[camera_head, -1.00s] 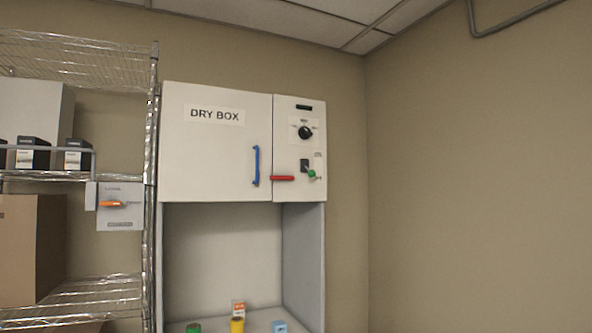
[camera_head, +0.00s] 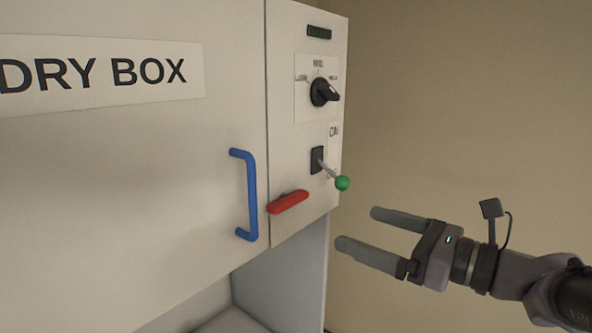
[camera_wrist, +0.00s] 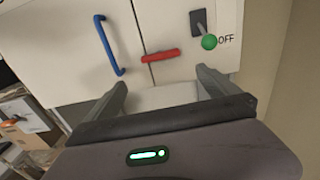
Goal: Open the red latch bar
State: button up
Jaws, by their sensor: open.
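The red latch bar (camera_head: 288,202) lies roughly level at the lower edge of the dry box front. Its left end reaches the seam between the door (camera_head: 130,180) and the control panel (camera_head: 303,130). A blue handle (camera_head: 251,195) stands upright on the door, left of the bar. My gripper (camera_head: 357,229) is open and empty, to the right of and a little below the bar, apart from it. In the wrist view the red bar (camera_wrist: 161,56) shows ahead, above the gap between my open fingers (camera_wrist: 163,85).
A green-tipped lever (camera_head: 342,183) sticks out of the panel just above and right of the bar. A black knob (camera_head: 324,92) sits higher up. An open bay (camera_head: 285,275) lies below the door. The beige wall (camera_head: 450,100) is at right.

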aim_at(294, 201)
jog(key=x, duration=0.5)
jog(key=p+x, duration=0.1)
jog(key=x, duration=0.4)
jog(key=p+x, duration=0.1)
jog(key=x, duration=0.4)
jog(key=shift+w+a+r, duration=0.2)
jog(key=shift+a+r, duration=0.1)
jog(key=shift+r, duration=0.05)
jog(key=shift+s+d, duration=0.1)
jog(key=shift+c, duration=0.2)
jog(key=c, duration=1)
